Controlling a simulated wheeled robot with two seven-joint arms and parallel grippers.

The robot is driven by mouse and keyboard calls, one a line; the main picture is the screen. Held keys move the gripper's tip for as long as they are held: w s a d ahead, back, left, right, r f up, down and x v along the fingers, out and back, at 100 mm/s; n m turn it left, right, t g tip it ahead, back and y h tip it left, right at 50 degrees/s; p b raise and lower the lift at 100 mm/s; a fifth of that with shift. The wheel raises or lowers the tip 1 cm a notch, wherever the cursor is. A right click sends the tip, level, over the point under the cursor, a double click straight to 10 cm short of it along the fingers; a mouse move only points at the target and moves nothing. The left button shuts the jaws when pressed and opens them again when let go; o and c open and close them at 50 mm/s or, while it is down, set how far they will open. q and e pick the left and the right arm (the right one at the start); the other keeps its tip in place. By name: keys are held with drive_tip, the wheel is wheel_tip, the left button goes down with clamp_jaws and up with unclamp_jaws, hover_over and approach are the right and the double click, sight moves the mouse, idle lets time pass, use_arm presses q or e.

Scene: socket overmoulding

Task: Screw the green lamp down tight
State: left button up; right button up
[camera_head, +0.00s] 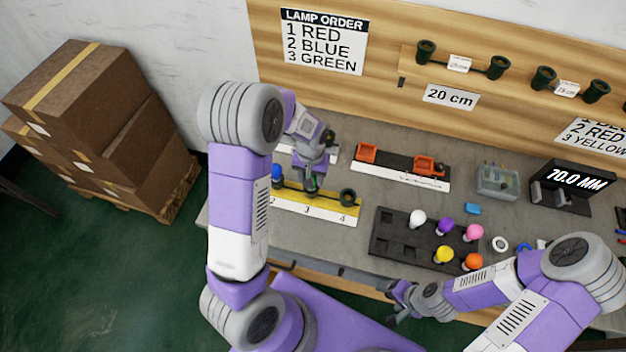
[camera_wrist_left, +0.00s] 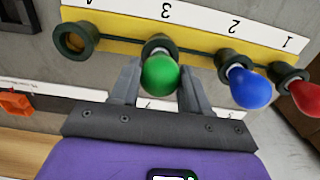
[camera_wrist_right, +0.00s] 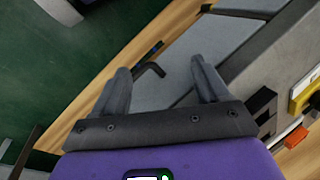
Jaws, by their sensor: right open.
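The green lamp (camera_wrist_left: 160,75) sits in the socket marked 3 of the yellow socket strip (camera_head: 327,209), and its lower part is hidden by its bulb. My left gripper (camera_head: 312,184) is over that socket, with its fingers on both sides of the green lamp and close against it in the left wrist view (camera_wrist_left: 160,82). The blue lamp (camera_wrist_left: 249,88) stands in socket 2 and the red lamp (camera_wrist_left: 299,96) in socket 1. Socket 4 (camera_wrist_left: 75,40) is empty. My right gripper (camera_wrist_right: 160,68) is open and empty near the table's front edge.
A dark tray (camera_head: 388,238) holds white, purple, pink, yellow and orange lamps. An orange fixture (camera_head: 428,166), a clear box (camera_head: 497,181) and a 70.0 MM display (camera_head: 574,181) stand behind. The lamp order sign (camera_head: 323,41) reads red, blue, green.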

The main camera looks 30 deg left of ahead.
use_arm(q)
drive_tip(key=shift+c, duration=0.9)
drive_tip(key=m, duration=0.4)
drive_tip(key=shift+m, duration=1)
drive_tip(key=o, duration=1)
wheel_tip(320, 180, up, 8)
drive_tip(key=shift+f+p, duration=0.25)
drive_tip(key=shift+p, duration=0.45)
